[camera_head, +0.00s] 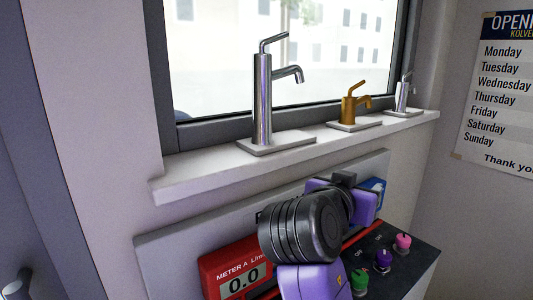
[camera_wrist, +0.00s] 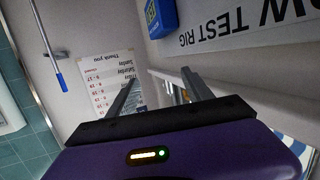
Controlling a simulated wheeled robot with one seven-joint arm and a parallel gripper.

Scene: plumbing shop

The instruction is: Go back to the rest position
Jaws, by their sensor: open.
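My gripper (camera_wrist: 160,90) shows in the wrist view with its two grey fingers spread apart and nothing visible between them. In the head view my purple and black arm reaches up in front of the grey test rig panel (camera_head: 185,250), and its fingers cannot be made out there. The wrist view is upside down and shows the panel lettering "W TEST RIG" (camera_wrist: 245,28) at the upper right.
A red meter (camera_head: 235,272) reads 0.0 left of my arm. Pink (camera_head: 402,241), purple (camera_head: 383,258) and green (camera_head: 359,281) knobs stand close on its right. Chrome (camera_head: 262,105), brass (camera_head: 349,108) and small chrome (camera_head: 402,97) taps stand on the sill (camera_head: 215,172) above.

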